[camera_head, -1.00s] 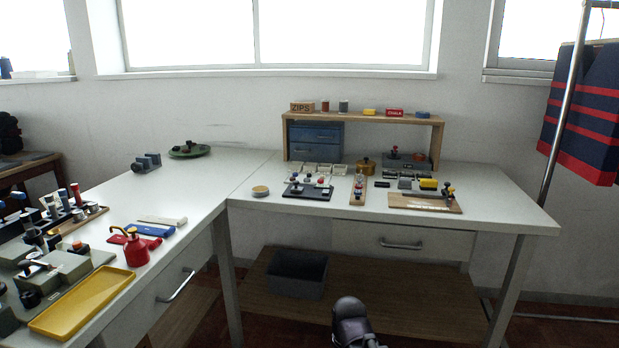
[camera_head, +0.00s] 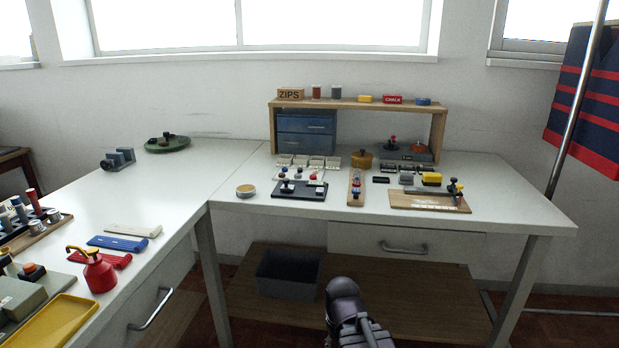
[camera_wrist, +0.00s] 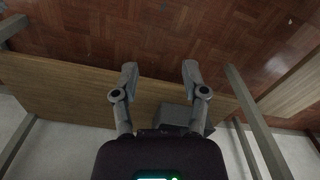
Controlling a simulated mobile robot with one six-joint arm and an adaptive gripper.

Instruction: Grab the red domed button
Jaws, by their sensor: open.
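Several small red pieces show in the head view, too small to tell which is the red domed button. One red-topped piece (camera_head: 313,176) is at the dark board (camera_head: 300,195) on the right-hand table. Another red piece (camera_head: 356,183) is on a narrow wooden strip (camera_head: 355,201) beside it. A red knob (camera_head: 392,138) stands on a grey box under the shelf. My gripper (camera_wrist: 160,72) is open and empty in the wrist view, pointing down over the floor and low wooden shelf. My dark arm shows at the bottom of the head view, in front of the table.
The white table (camera_head: 265,218) has bare room at its front left and right end. A wooden riser shelf (camera_head: 440,125) stands at its back. A wooden board (camera_head: 405,203) lies right.

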